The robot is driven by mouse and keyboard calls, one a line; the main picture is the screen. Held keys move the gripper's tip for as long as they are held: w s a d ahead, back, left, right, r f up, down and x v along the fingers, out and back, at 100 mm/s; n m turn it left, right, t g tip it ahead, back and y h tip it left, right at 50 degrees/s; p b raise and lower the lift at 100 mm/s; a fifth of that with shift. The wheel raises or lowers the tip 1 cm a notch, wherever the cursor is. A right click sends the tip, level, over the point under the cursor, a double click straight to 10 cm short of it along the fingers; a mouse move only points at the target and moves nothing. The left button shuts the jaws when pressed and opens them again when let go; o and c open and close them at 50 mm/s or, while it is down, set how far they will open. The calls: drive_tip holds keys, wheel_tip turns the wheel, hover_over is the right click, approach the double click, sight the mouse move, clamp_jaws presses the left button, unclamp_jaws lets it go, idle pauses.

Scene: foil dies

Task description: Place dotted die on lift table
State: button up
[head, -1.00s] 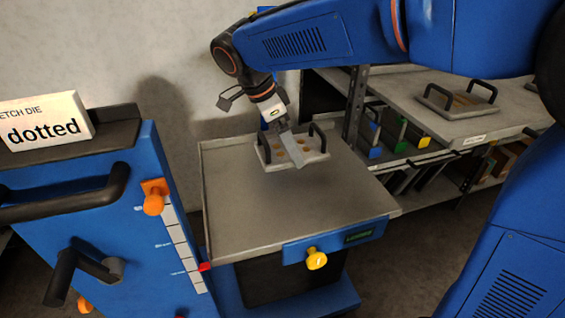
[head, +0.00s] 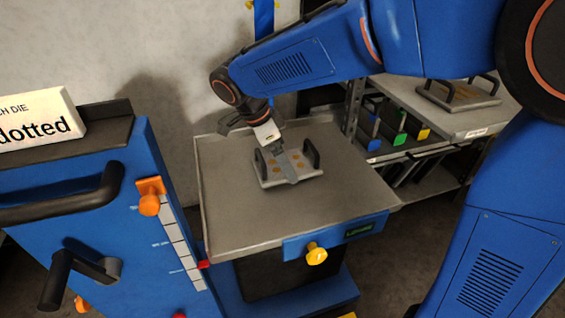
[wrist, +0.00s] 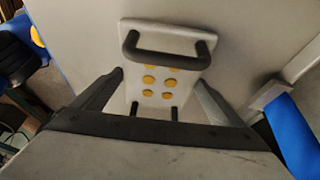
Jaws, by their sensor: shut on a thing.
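The dotted die (head: 296,180) is a pale grey plate with orange-yellow dots and a black handle at each end. It is over the middle of the lift table (head: 235,220), roughly level, on or just above the top; I cannot tell if it touches. My gripper (head: 279,165) is shut on the die, reaching down onto it from the upper left. In the wrist view the die (wrist: 158,60) lies between my two fingers (wrist: 158,85), with its far handle clear and the near handle partly hidden.
A sign reading "dotted" (head: 38,120) stands on a blue cabinet with black handles at left. A shelf rack (head: 480,122) behind at right holds another handled die (head: 460,94) and coloured tags below. The lift table has low raised edges and bare room around the die.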

drive_tip(key=shift+f, duration=0.75)
drive_tip(key=shift+f, duration=0.1)
drive_tip(key=o, duration=1.5)
drive_tip(key=shift+o, duration=0.2)
